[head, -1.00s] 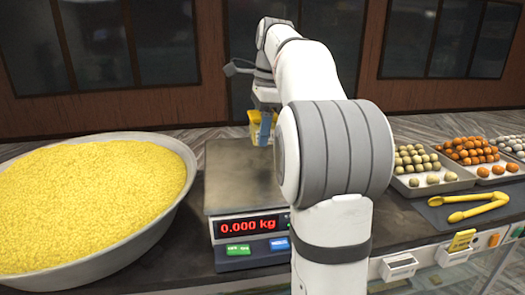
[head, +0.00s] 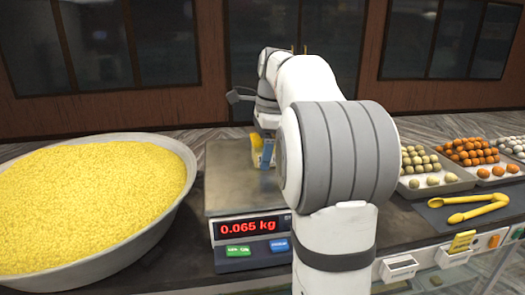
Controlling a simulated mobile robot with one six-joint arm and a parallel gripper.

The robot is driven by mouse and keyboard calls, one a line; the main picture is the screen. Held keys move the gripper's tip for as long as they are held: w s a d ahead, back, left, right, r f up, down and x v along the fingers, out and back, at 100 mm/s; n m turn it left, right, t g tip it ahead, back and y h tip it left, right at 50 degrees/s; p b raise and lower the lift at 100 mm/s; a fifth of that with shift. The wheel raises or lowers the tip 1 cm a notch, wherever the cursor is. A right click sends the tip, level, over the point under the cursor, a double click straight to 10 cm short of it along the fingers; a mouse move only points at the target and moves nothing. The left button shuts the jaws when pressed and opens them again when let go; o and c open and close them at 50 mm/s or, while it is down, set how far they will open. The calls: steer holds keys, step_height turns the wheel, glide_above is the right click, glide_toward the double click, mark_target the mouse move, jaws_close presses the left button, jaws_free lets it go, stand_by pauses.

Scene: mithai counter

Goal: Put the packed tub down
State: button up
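The packed tub (head: 255,150) shows as a small yellow patch at the far part of the weighing scale's steel plate (head: 228,188). My arm hides the rest of the tub and the other finger. I cannot see whether the fingers still press on the tub, and its contact with the plate is not clearly visible.
A wide metal basin (head: 180,215) of yellow grains stands left of the scale. On the right are trays of round sweets (head: 445,182) and yellow tongs (head: 470,208) on a dark mat. The front of the scale plate is clear.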

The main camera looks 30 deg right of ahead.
steer(key=shift+o, duration=0.9)
steer(key=r, duration=0.4)
steer(key=d+r, duration=0.1)
steer(key=r, duration=0.7)
steer(key=shift+s+d+r+p, duration=0.1)
steer(key=shift+s+d+p, duration=0.1)
steer(key=shift+d+p, duration=0.15)
